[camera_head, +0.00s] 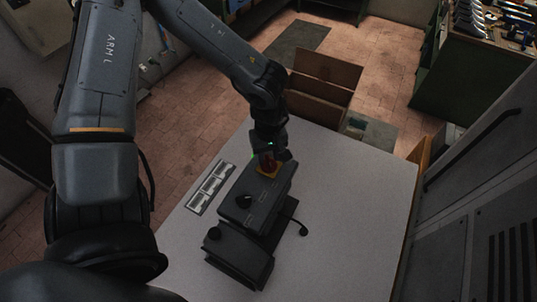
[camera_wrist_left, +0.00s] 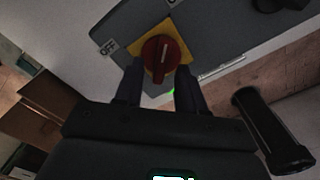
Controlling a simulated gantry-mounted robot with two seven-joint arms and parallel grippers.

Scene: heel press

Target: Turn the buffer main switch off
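The buffer main switch is a red rotary knob (camera_wrist_left: 162,55) on a yellow plate (camera_wrist_left: 178,28), fixed to a dark grey machine housing (camera_wrist_left: 220,22). An OFF label (camera_wrist_left: 108,47) is left of the plate in the left wrist view. The knob's raised bar points roughly toward my gripper there, not toward the label. My left gripper (camera_wrist_left: 158,80) has its fingers apart, one on either side of the knob's near end; contact is not clear. In the head view my left gripper (camera_head: 268,154) is over the red knob (camera_head: 267,162), partly hiding it. My right gripper is not in view.
The machine (camera_head: 245,215) stands on a pale table (camera_head: 335,200). A black lever with a ball end (camera_head: 302,230) sticks out on its right. A label strip (camera_head: 211,187) lies to its left. Open cardboard boxes (camera_head: 325,75) stand beyond; a grey cabinet (camera_head: 490,190) is at right.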

